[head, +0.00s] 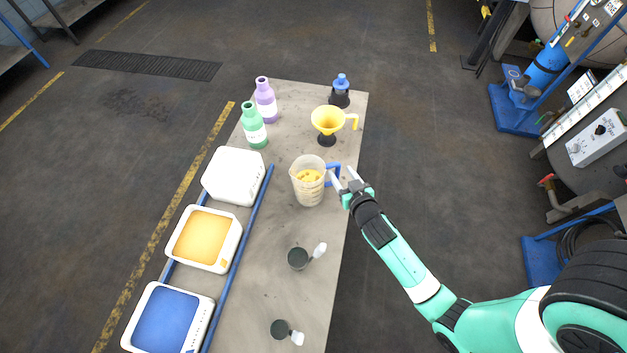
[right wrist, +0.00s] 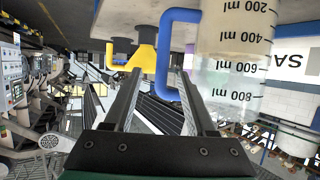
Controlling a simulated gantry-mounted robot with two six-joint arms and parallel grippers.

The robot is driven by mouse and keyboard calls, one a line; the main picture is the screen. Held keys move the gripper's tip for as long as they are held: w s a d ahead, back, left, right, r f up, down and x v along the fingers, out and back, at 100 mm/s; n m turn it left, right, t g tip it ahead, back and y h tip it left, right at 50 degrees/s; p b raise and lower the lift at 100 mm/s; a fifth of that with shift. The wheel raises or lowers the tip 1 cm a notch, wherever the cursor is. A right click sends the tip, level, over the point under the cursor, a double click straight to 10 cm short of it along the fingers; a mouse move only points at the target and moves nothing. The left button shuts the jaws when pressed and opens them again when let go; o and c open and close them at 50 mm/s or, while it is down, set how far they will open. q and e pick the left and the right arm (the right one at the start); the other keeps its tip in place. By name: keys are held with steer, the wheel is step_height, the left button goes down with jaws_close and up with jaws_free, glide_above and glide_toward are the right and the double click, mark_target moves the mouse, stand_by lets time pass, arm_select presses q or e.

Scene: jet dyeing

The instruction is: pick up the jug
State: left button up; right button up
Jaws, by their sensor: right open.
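The jug (head: 308,190) is a clear measuring jug with a blue handle (head: 333,170) on its right side. It stands upright on the table, and something yellow shows inside its top. In the right wrist view the jug (right wrist: 232,60) shows dark ml marks, and its blue handle (right wrist: 162,60) appears between the two fingers. My right gripper (head: 344,180) is open at the handle, to the right of the jug. I cannot tell whether the fingers touch the handle. My left gripper is not in view.
On the table (head: 290,225) stand a yellow funnel (head: 327,120), a blue-capped bottle (head: 340,92), a purple bottle (head: 265,100), a green bottle (head: 253,127) and two dark scoops (head: 298,258). White, orange (head: 203,238) and blue containers line the left side.

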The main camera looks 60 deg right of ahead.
steer(key=x, duration=0.6)
steer(key=shift+w+r+b, duration=0.2)
steer(key=shift+w+b, duration=0.05)
steer(key=shift+b, duration=0.15)
steer(key=shift+d, duration=0.1)
jaws_close()
stand_by(0.8)
steer(key=shift+r, duration=0.15)
